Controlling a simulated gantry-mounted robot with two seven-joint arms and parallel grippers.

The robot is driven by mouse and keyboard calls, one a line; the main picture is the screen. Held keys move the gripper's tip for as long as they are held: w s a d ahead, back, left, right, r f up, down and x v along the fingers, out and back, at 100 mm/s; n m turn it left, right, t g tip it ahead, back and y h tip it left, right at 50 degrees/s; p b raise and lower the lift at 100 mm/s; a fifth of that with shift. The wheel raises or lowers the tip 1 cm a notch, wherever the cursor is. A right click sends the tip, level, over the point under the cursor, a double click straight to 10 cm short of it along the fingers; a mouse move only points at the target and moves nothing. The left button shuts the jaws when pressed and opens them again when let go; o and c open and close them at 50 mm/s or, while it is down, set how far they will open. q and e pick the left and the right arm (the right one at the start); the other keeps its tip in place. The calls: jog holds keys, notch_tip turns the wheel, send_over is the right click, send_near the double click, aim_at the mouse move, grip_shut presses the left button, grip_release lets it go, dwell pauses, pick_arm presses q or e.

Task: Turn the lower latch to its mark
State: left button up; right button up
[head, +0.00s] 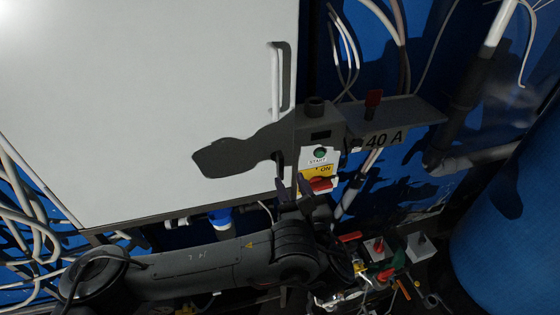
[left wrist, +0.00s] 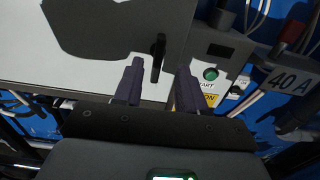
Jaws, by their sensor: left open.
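The lower latch (left wrist: 158,52) is a small black lever near the right edge of the pale cabinet door. In the left wrist view it stands roughly upright between the lines of my two fingers, its lower end near the fingertips. I cannot tell whether they touch it. My left gripper (left wrist: 160,72) is open, with one dark finger on each side. In the head view my left gripper (head: 294,192) is below the door's lower right corner, and the latch is small and dark there. I cannot make out its mark. My right gripper is not in view.
A grey control box with a green START button (head: 320,153) and a red switch (head: 320,184) stands just right of my gripper. A shelf labelled 40 A (head: 400,112) juts out beyond it. A long door handle (head: 276,82) is above. Pipes and cables surround the cabinet.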

aim_at(282, 164)
pick_arm(q)
jog(key=x, duration=0.9)
grip_shut()
